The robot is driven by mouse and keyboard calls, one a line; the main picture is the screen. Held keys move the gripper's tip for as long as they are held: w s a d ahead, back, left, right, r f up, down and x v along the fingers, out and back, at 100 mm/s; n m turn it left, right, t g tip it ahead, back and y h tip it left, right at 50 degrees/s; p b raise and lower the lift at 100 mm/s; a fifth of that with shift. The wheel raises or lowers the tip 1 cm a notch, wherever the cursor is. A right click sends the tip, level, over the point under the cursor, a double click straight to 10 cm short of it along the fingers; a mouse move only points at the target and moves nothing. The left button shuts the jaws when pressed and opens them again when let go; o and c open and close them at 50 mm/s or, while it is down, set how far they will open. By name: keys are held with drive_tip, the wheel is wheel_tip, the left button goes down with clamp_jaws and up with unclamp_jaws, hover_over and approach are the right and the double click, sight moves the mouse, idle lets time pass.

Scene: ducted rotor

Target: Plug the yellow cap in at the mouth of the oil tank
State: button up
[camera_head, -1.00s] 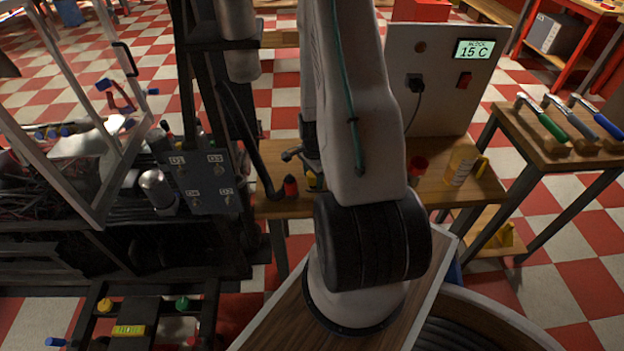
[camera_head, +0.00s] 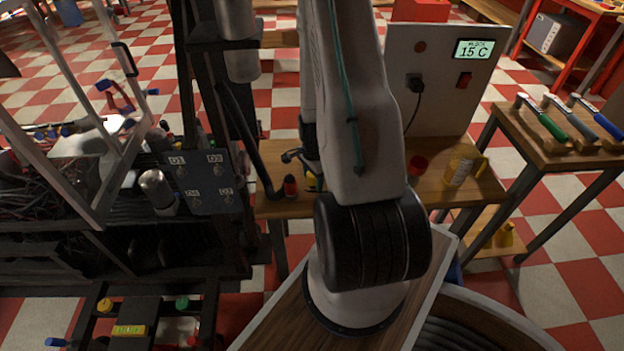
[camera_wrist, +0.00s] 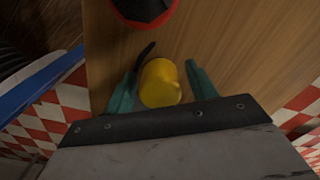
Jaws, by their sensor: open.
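A yellow cap (camera_wrist: 160,85) shows in the wrist view, over the wooden table top and between the two teal fingers of my gripper (camera_wrist: 160,72). The fingers are open, one on each side of the cap, with small gaps. I cannot tell how high the fingers are above the wood. In the head view my arm hides most of the gripper and the cap; only a small bit of yellow shows beside the arm. I cannot make out the mouth of the oil tank for certain in either view.
A red and black object (camera_wrist: 145,8) is just ahead of the cap.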

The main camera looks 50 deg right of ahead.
drive_tip(key=c, duration=0.9)
drive_tip(key=shift+o, duration=0.2)
drive_tip(key=shift+r, duration=2.5)
